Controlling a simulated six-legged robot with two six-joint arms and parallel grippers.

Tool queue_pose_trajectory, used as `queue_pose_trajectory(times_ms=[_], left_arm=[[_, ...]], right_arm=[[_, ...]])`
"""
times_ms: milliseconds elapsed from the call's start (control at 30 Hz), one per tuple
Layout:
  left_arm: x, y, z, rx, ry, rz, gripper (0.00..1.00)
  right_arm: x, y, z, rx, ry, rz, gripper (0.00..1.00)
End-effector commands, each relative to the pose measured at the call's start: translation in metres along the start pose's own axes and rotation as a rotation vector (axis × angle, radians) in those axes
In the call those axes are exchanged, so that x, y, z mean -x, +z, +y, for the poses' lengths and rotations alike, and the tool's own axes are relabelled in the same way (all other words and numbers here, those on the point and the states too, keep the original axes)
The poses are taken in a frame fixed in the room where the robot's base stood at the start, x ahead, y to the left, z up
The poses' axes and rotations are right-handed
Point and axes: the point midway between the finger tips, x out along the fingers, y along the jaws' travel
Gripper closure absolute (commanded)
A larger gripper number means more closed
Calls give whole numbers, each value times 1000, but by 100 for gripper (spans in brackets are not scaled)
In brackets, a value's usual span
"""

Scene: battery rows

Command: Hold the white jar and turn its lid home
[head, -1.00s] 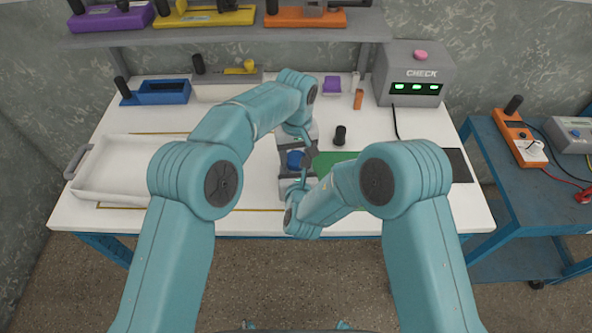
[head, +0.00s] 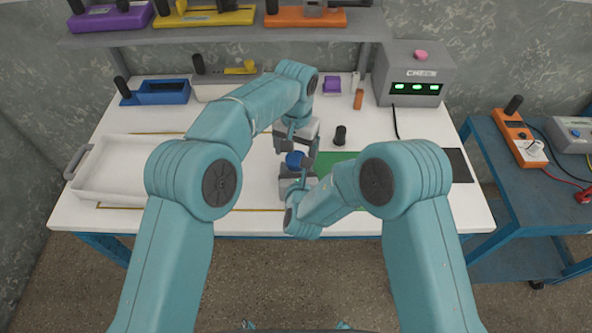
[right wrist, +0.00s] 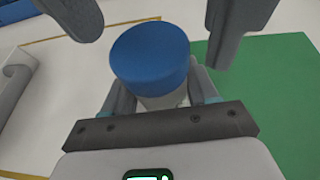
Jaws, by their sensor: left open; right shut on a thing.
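The white jar (right wrist: 163,102) stands between the fingers of my right gripper (right wrist: 160,97) in the right wrist view. That gripper is shut on it below the lid. The blue lid (right wrist: 150,55) sits on top of the jar and also shows in the head view (head: 294,160). I cannot tell how tightly it is seated. My left gripper (head: 296,148) is open just beyond the lid in the head view. In the right wrist view its two grey fingers (right wrist: 158,22) stand wide apart, one on each side of the lid. The jar is mostly hidden in the head view.
A green mat (head: 335,160) lies right of the jar, with a black cylinder (head: 340,135) behind it. A white tray (head: 110,192) is at the left. A blue holder (head: 160,92), a purple block (head: 332,85) and a grey CHECK box (head: 414,75) stand at the back.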

Motion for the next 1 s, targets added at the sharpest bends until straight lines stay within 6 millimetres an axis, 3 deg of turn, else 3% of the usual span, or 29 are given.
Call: queue_pose_trajectory(times_ms=[200, 533, 800, 1000], left_arm=[[22, 0, 0, 0, 0, 0, 18], [25, 0, 0, 15, 0, 0, 22], [54, -1, 0, 325, 0, 0, 22], [58, -1, 0, 384, 0, -3, 22]], right_arm=[[0, 0, 0, 0, 0, -1, 100], [0, 0, 0, 0, 0, -1, 100], [0, 0, 0, 0, 0, -1, 100], [0, 0, 0, 0, 0, -1, 100]])
